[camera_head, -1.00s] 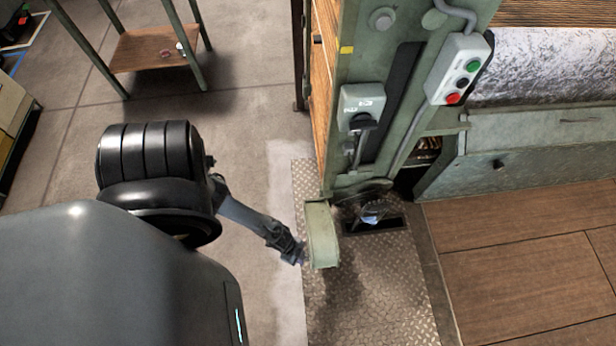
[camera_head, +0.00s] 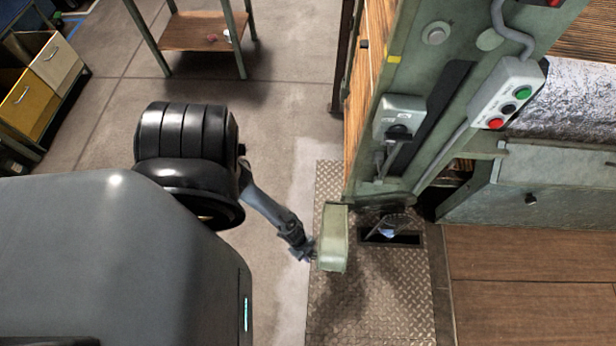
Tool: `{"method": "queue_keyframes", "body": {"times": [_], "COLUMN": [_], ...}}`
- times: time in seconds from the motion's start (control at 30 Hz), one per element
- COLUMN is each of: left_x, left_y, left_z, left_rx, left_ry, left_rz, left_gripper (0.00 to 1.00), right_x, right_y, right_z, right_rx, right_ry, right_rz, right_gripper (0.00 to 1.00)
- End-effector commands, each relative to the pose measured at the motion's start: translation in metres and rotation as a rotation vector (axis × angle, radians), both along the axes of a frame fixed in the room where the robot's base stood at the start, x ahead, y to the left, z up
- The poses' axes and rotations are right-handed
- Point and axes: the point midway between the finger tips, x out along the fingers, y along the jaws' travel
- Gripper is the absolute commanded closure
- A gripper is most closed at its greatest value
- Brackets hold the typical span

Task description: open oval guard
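A pale green guard (camera_head: 333,240) stands beside the machine's green upright, seen nearly edge-on, so its oval outline does not show. It stands out to the left of a dark opening (camera_head: 398,238) with a shiny part in it. My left gripper (camera_head: 304,252) is at the guard's left side, low down, touching it or very close. The fingers are small and dark, and I cannot tell whether they are open or shut. My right gripper is not in view.
The green upright (camera_head: 440,120) carries a lever switch box (camera_head: 399,117) and a push-button box (camera_head: 508,93). Diamond-plate flooring (camera_head: 350,310) lies under the guard. A small table (camera_head: 195,35) and a drawer cabinet (camera_head: 42,80) stand at upper left. Open concrete floor lies between.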

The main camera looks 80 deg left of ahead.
Motion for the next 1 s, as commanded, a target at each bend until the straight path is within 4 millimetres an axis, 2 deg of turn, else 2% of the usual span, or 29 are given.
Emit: {"method": "queue_keyframes", "body": {"times": [0.17,0.5,0.7,1.0], "left_x": [-0.003,-0.018,-0.025,-0.029], "left_y": [0.003,0.018,0.026,0.03], "left_z": [0.011,0.064,0.088,0.1], "left_rx": [0.0,0.0,0.001,0.001], "left_ry": [0.001,0.001,0.001,0.001], "left_rz": [0.0,-0.001,0.0,0.0], "left_gripper": [0.77,0.77,0.77,0.77], "right_x": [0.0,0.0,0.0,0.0], "right_y": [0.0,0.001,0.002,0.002], "right_z": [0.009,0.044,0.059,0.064], "right_rx": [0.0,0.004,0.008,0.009], "right_ry": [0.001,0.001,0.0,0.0], "right_rz": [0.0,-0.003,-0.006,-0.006], "right_gripper": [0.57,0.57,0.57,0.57]}}
